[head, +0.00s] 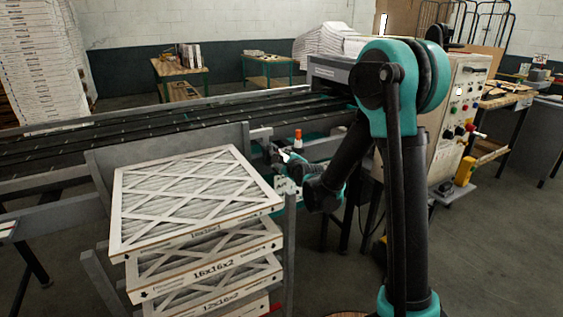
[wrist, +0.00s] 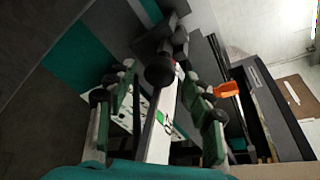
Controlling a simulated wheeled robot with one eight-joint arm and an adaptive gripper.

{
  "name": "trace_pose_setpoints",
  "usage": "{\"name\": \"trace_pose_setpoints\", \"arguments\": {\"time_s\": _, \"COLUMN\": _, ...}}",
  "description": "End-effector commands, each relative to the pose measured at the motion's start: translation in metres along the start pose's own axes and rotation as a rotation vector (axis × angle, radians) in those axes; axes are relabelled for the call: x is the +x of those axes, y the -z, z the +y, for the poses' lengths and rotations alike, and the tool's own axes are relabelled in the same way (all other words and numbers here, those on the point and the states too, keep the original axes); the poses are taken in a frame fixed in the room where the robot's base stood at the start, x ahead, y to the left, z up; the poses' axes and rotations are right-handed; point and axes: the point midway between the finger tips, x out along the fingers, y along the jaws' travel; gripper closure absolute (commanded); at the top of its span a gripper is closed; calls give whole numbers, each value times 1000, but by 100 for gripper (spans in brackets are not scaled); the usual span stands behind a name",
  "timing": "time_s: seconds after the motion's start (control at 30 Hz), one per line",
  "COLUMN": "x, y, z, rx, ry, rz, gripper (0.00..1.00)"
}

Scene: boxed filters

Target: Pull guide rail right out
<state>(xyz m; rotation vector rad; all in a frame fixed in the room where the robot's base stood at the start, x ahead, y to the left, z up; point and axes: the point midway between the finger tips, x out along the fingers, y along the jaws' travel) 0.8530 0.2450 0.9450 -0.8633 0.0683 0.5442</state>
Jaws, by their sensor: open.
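I cannot tell for certain which part is the right guide rail. A grey rail end with a pale bracket (head: 262,133) shows beside the filter stack in the head view. An orange-topped fitting (head: 298,138) stands near it, and an orange part (wrist: 228,90) shows right of my fingers in the wrist view. My gripper (head: 284,160) is at the conveyor's near side, close to these parts and partly hidden by my arm. In the wrist view my gripper (wrist: 163,92) has its fingers spread around a dark round knob-like end (wrist: 160,71) and a pale bar. Contact cannot be told.
Stacked boxed filters (head: 195,195) stand left of my arm, with a grey upright post (head: 290,240) at their right side. The conveyor (head: 180,125) runs behind. A control cabinet (head: 462,100) stands to the right. Open floor (head: 500,250) lies at front right.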

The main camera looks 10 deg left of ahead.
Motion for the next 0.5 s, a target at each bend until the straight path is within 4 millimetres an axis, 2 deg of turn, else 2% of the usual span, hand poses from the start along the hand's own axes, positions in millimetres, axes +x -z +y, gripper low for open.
{"name": "trace_pose_setpoints", "arguments": {"time_s": 0.17, "x": 0, "y": 0, "z": 0, "rx": 0, "ry": 0, "rz": 0, "gripper": 50}}
{"name": "trace_pose_setpoints", "arguments": {"time_s": 0.5, "x": 0, "y": 0, "z": 0, "rx": 0, "ry": 0, "rz": 0, "gripper": 92}}
